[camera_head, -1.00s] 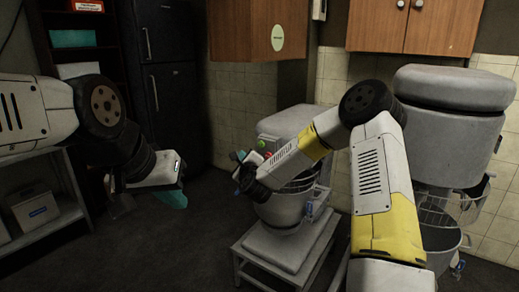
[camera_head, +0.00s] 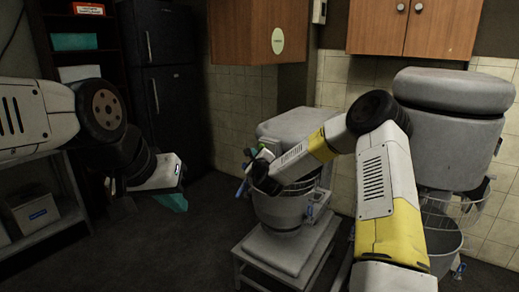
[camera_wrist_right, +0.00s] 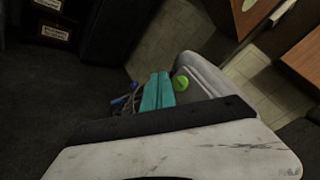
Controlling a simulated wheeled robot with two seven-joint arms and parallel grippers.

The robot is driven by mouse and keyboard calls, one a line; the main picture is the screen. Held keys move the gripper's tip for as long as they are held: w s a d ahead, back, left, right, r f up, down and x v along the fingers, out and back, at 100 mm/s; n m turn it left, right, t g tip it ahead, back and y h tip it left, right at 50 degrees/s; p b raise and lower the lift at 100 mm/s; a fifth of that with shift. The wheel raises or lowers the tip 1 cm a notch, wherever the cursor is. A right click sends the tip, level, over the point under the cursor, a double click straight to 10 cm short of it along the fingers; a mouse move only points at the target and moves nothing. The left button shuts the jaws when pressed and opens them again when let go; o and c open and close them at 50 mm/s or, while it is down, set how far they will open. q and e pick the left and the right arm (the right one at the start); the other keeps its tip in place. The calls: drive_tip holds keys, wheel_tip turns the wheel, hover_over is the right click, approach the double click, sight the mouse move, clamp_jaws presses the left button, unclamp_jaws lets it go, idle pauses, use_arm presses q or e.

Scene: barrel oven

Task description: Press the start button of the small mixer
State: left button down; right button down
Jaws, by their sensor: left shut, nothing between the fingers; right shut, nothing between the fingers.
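The small mixer (camera_head: 290,128) stands on a low stand, with a grey head and a bowl (camera_head: 282,211) below. In the right wrist view its green start button (camera_wrist_right: 181,84) shows on the grey mixer head, just right of my shut teal right fingers (camera_wrist_right: 157,91). I cannot tell whether the fingertips touch it. In the head view my right gripper (camera_head: 249,160) is at the left front of the mixer head, and the wrist hides much of the button area. My left gripper (camera_head: 173,202) is shut and empty, out over the floor left of the mixer.
A larger mixer (camera_head: 452,130) with a wire guard stands at the right. Wooden cabinets (camera_head: 413,25) hang above. A dark fridge (camera_head: 165,90) and a shelf with bins (camera_head: 32,209) are on the left. The floor between the shelf and stand is clear.

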drive_tip(key=shift+w+d, duration=0.7)
drive_tip(key=shift+w, duration=0.3)
drive_tip(key=shift+w, duration=0.1)
idle(1.3)
drive_tip(key=shift+w+d, duration=0.2)
drive_tip(key=shift+w, duration=0.05)
